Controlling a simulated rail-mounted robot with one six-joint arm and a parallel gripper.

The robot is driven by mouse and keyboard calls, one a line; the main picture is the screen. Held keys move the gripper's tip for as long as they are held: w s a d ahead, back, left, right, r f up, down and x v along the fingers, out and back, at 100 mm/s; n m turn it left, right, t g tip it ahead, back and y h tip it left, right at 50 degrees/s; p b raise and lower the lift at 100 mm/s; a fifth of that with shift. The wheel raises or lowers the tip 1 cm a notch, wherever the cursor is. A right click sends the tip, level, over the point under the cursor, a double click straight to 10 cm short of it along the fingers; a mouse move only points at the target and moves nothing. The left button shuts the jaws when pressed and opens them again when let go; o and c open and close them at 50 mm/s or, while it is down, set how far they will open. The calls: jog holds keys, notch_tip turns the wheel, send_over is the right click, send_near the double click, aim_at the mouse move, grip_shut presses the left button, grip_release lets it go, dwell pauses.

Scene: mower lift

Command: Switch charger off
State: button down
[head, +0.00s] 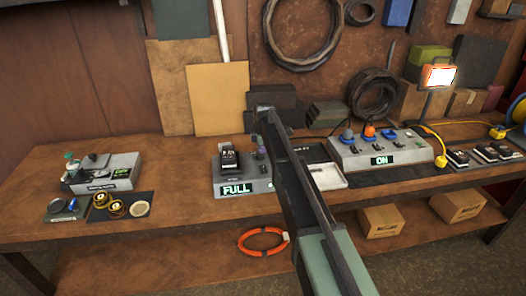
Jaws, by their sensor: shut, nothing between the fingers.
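The charger (230,181) is a grey box on the bench, left of centre, with a lit display reading FULL. A dark battery pack (229,157) sits upright in it. A grey knob or lever (261,153) stands at its right side, close to my arm. My gripper (263,109) is at the far end of my dark arm, shut and empty, seen above and behind the charger's right side; its fingers are hard to make out. My arm hides the charger's right end and part of its front.
A grey power strip (350,160) with switches, blue and orange plugs and an ON display stands to the right. A lit lamp (438,76) and dark packs (483,153) are beyond. A grey device (100,183) labelled at its front stands left. Bare bench (180,205) lies between.

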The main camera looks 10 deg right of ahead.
aim_at(263, 169)
jog(key=f+b, duration=0.4)
jog(key=f, duration=0.1)
jog(key=w+f+b, duration=0.1)
jog(key=f+b, duration=0.1)
jog(key=f, duration=0.1)
jog(key=shift+f+b, duration=0.25)
jog(key=shift+b, duration=0.1)
jog(key=shift+w+f+b, duration=0.1)
jog(key=shift+f+b, duration=0.2)
jog(key=shift+b, duration=0.05)
jog(key=shift+r, duration=0.2)
jog(key=shift+s, duration=0.2)
jog(key=shift+s+r+p, duration=0.15)
jog(key=shift+s+p, duration=0.2)
jog(key=shift+s, duration=0.3)
